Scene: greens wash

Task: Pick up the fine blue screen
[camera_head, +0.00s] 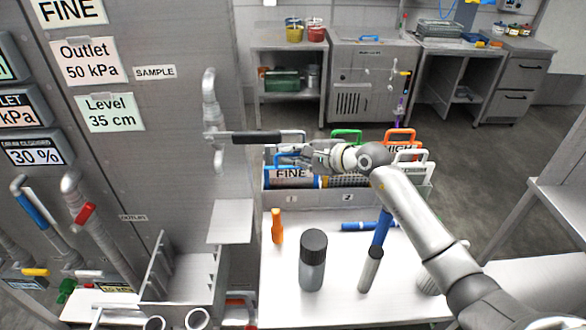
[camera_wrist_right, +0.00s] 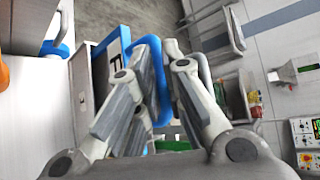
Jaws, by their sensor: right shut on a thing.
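The fine blue screen (camera_head: 291,174) carries a white label reading FINE and sits upright at the left end of a grey rack (camera_head: 318,198). My right gripper (camera_head: 303,154) reaches in from the right above it, with its fingers closed around the blue handle. In the right wrist view, the fingers (camera_wrist_right: 155,85) are on either side of the blue loop handle (camera_wrist_right: 150,46), next to the blue-edged label panel. The arm hides part of the rack, and I cannot tell whether the screen is raised. My left gripper is not in view.
Other screens with green (camera_head: 347,135), orange (camera_head: 400,134) and white (camera_head: 410,155) handles stand in the rack. A black-handled lever (camera_head: 258,138) projects from the cabinet close by. A dark-capped bottle (camera_head: 313,260) and an orange item (camera_head: 277,226) stand on the table (camera_head: 335,300).

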